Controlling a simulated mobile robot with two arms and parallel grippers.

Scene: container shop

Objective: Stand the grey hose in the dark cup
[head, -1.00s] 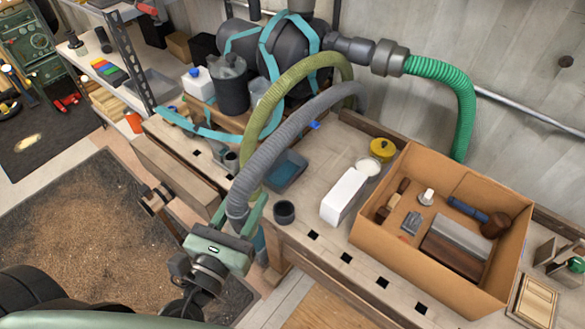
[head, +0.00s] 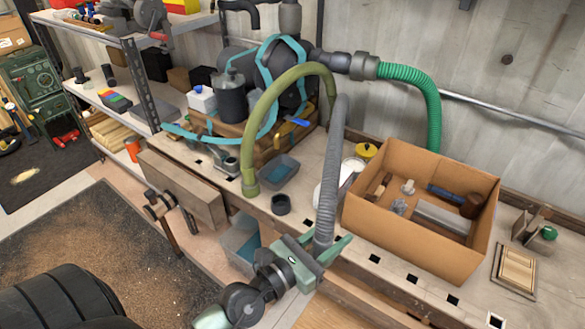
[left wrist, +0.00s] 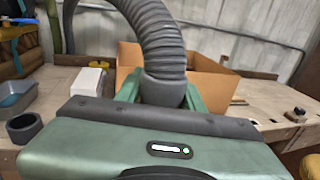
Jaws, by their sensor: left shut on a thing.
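The grey ribbed hose (head: 331,170) rises steeply from my left gripper (head: 322,246), which is shut on its lower end cuff. In the left wrist view the hose (left wrist: 150,35) stands up between the green fingers (left wrist: 163,92) and bends away to the upper left. Where its far end goes is not clear. The dark cup (head: 281,205) is a short, open cylinder upright on the bench, left of and beyond the gripper, apart from the hose. It also shows at the left edge of the left wrist view (left wrist: 24,127). My right gripper is out of view.
An olive hose (head: 250,140) arches down just left of the cup. A grey-blue tray (head: 279,171) sits behind the cup. A cardboard box of tools (head: 405,237) stands to the right. A white block (left wrist: 87,82) lies between cup and box. The bench front has square holes.

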